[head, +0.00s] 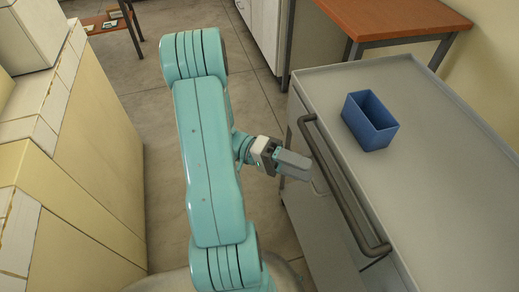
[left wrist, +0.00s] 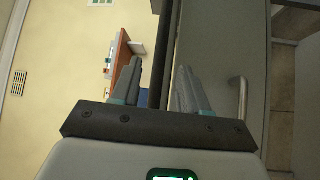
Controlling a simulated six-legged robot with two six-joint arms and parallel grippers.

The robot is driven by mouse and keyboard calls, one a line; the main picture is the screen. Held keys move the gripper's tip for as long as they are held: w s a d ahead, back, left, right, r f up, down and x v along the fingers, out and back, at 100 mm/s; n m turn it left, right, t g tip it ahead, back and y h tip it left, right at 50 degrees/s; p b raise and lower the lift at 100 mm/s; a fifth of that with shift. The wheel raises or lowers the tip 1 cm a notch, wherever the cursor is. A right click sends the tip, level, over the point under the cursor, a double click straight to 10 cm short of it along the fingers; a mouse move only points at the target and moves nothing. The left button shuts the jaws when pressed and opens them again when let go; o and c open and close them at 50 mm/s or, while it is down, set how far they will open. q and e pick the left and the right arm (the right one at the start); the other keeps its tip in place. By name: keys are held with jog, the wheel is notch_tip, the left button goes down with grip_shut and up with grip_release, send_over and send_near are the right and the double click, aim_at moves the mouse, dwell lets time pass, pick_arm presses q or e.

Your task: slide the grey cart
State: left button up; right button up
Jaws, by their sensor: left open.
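The grey cart (head: 440,150) stands at the right in the head view, with a dark bar handle (head: 340,185) along its left side. My left gripper (head: 303,167) is at that handle, near its far half. In the left wrist view, my left gripper (left wrist: 160,88) has its two fingers apart, and the dark handle bar (left wrist: 171,50) runs between them. The fingers are not closed on the bar. The cart's side panel (left wrist: 225,50) shows right of the bar there. My right gripper is in neither view.
A blue open bin (head: 370,122) stands on the cart top. An orange-brown table (head: 395,20) is beyond the cart. A yellow, white-tiled counter (head: 75,150) stands at the left. Tiled floor (head: 145,75) lies open between the counter and the cart.

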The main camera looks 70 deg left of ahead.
pick_arm(q)
jog(key=v, duration=1.1)
jog(key=shift+s+a+p, duration=0.2)
jog(key=shift+p, duration=0.25)
